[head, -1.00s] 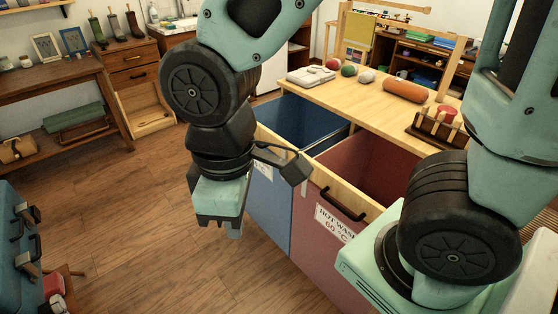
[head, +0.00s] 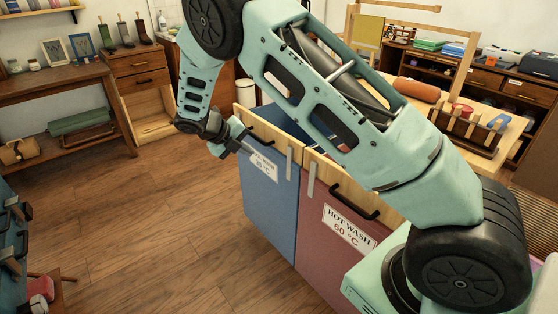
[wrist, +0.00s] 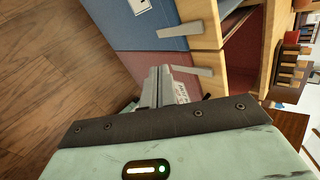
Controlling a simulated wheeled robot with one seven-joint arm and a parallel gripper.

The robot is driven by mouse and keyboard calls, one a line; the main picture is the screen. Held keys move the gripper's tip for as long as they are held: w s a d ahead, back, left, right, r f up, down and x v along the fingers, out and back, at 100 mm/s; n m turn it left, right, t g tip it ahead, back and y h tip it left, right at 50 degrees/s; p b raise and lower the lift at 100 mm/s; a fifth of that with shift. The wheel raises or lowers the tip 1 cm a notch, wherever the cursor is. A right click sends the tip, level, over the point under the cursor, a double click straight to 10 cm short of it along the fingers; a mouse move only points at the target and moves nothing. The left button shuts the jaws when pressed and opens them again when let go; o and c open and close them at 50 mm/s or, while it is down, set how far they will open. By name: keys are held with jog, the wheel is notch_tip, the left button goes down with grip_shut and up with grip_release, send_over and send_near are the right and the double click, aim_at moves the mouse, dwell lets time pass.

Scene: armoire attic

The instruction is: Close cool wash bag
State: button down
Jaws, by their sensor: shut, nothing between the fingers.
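The cool wash bag (head: 268,215) is blue, with a wooden front rim, a black handle (head: 260,134) and a white label. Its top stands open; part of its dark blue inside shows behind the rim, and my arm covers the rest. My gripper (head: 229,148) is shut and empty, just left of the bag's upper front near the label. I cannot tell if it touches. In the wrist view, the shut fingers (wrist: 158,86) point toward the bag fronts, with the blue cool wash bag (wrist: 155,25) beyond them.
The red hot wash bag (head: 335,255) stands beside the blue one, also open in the wrist view (wrist: 241,60). A wooden bench (head: 455,105) behind holds a red-brown roll (head: 417,90) and a rack (head: 465,128). The floor (head: 160,230) in front is clear.

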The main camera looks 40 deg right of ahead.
jog(key=w+d+f+n+h, duration=0.1)
jog(key=w+d+f+n, duration=0.1)
jog(key=d, duration=0.1)
jog(key=b, duration=0.1)
send_near(286, 156)
notch_tip(286, 156, down, 4)
jog(key=d, duration=0.3)
jog(key=shift+w+d, duration=0.1)
jog(key=shift+d, duration=0.55)
